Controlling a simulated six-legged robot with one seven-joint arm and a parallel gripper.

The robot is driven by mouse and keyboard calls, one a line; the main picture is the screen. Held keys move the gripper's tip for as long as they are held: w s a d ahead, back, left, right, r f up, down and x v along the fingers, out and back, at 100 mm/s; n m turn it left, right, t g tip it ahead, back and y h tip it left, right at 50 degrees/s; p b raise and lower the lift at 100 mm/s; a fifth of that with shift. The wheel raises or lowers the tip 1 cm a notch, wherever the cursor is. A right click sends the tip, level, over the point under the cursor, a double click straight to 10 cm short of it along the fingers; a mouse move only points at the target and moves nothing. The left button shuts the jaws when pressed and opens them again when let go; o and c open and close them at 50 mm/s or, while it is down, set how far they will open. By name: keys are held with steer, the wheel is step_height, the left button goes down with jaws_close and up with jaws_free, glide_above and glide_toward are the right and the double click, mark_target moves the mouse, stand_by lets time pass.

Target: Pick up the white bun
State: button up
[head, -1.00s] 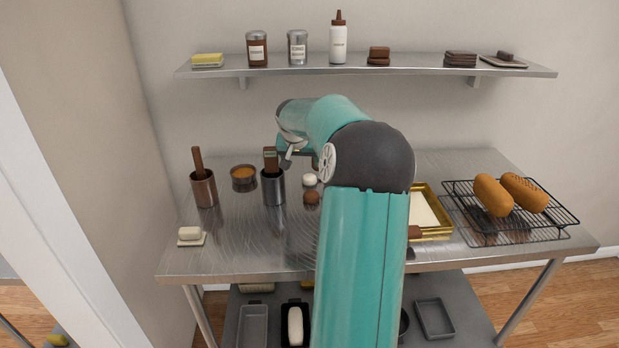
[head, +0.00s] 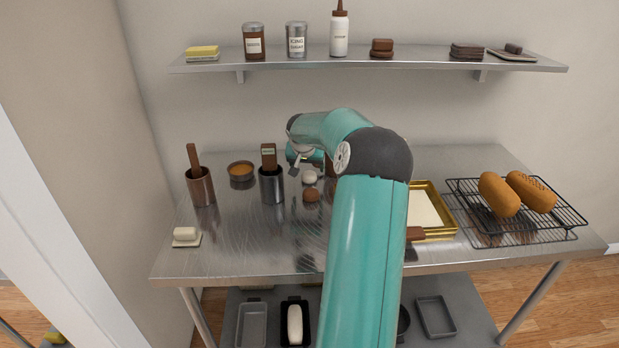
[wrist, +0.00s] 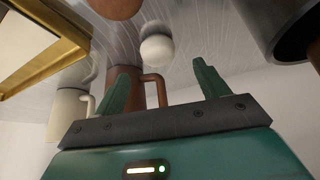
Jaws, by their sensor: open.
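The white bun (head: 310,177) is a small pale ball on the steel table, just behind a round brown bun (head: 311,195). In the wrist view the white bun (wrist: 157,50) lies ahead of the fingertips, in the gap between them and apart from both. My gripper (wrist: 160,85) is open and empty, with two green fingers spread. In the head view my arm hides most of the gripper, which is low over the table close to the white bun. The brown bun (wrist: 115,8) also shows at the wrist view's top edge.
A metal canister (head: 272,187) stands left of the bun and also fills the wrist view's right side (wrist: 275,25). A brown mug (wrist: 128,88) and a cream mug (wrist: 66,108) stand near the fingers. A gold-rimmed tray (head: 448,232) and a cooling rack (head: 566,212) are at right.

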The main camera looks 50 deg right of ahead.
mark_target(309, 174)
steer(key=shift+d+f, duration=0.15)
steer(key=shift+f, duration=0.45)
steer(key=x, duration=0.4)
steer(key=shift+f, duration=0.15)
steer(key=shift+c, duration=0.4)
steer(key=c, duration=1)
